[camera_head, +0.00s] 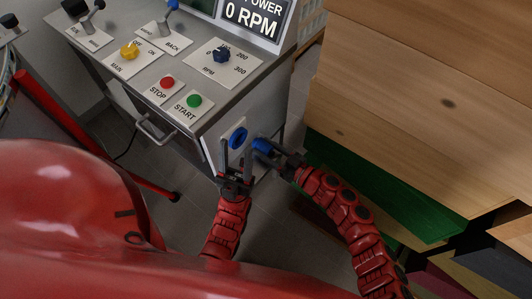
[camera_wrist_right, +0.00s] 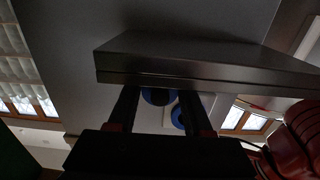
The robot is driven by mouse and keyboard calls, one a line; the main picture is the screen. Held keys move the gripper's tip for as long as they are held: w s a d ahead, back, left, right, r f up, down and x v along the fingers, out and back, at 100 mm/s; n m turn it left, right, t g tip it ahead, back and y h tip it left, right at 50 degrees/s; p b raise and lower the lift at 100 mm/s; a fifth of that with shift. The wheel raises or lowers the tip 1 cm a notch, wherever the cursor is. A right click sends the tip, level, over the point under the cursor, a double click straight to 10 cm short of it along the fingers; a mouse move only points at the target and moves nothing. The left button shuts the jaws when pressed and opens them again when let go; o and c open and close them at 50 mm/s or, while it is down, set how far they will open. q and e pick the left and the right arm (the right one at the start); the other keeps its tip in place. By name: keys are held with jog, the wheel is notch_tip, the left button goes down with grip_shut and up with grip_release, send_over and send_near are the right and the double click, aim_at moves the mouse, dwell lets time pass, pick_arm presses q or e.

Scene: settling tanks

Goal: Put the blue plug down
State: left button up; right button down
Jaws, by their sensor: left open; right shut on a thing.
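The blue plug (camera_head: 262,146) is in my right gripper (camera_head: 268,152), beside the cabinet's front face in the head view. The right wrist view shows the plug (camera_wrist_right: 157,97) between the two dark fingers of the right gripper (camera_wrist_right: 160,105), its upper part hidden by a grey ledge. A blue round socket (camera_head: 238,138) on a pale plate sits on the front face, left of the plug; it also shows in the wrist view (camera_wrist_right: 178,118). My left gripper (camera_head: 236,148) is open and empty, its upright fingers in front of the socket. I cannot tell whether they touch it.
A handle (camera_head: 155,132) sticks out in front. Wooden boards (camera_head: 420,95) stand close on the right.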

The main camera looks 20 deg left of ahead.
jog(key=shift+r, duration=0.1)
jog(key=shift+f, duration=0.5)
jog(key=shift+c, duration=1.6)
grip_release()
jog(key=shift+f, duration=0.1)
jog(key=shift+r, duration=0.7)
jog(key=p+v, duration=0.1)
jog(key=v, duration=1.1)
